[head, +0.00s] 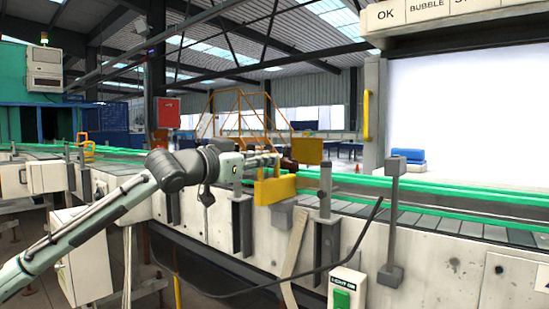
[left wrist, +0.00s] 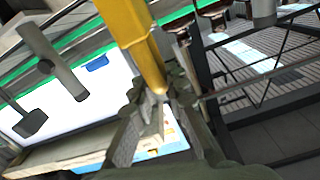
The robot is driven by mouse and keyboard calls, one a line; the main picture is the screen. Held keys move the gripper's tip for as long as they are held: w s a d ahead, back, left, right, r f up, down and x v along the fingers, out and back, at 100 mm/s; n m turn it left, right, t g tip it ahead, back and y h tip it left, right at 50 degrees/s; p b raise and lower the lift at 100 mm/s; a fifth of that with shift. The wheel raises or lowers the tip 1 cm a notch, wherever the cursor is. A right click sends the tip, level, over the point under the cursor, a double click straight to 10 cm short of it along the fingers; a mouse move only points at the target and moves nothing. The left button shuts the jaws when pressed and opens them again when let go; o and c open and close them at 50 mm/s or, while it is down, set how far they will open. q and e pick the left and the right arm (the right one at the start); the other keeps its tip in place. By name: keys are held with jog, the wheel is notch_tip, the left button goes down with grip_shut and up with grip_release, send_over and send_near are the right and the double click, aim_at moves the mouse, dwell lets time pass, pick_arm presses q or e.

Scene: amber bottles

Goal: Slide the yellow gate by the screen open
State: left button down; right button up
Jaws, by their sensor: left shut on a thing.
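The yellow gate (head: 275,190) is a flat yellow plate at the near side of the conveyor, left of the bright white screen (head: 455,110). In the left wrist view the yellow gate (left wrist: 134,40) comes down from the top to between my fingers. My left gripper (head: 264,162) is at the top of the gate; the left wrist view shows its fingers (left wrist: 158,100) shut on the gate's end. A dark red-brown bottle (head: 290,163) is just beyond it, partly hidden. My right gripper is in neither view.
Green rails (head: 455,192) run along the conveyor. A grey post (head: 395,200) stands at its near edge, right of the gate. A second yellow plate (head: 308,151) is behind. A dark cable hangs across the front.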

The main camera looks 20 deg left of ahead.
pick_arm(q)
jog(key=c, duration=2)
grip_release()
jog(key=shift+f, duration=0.1)
jog(key=o, duration=0.5)
jog(key=shift+s+a, duration=0.1)
jog(key=shift+s, duration=0.05)
jog(key=shift+c, duration=0.2)
jog(key=v, duration=1.2)
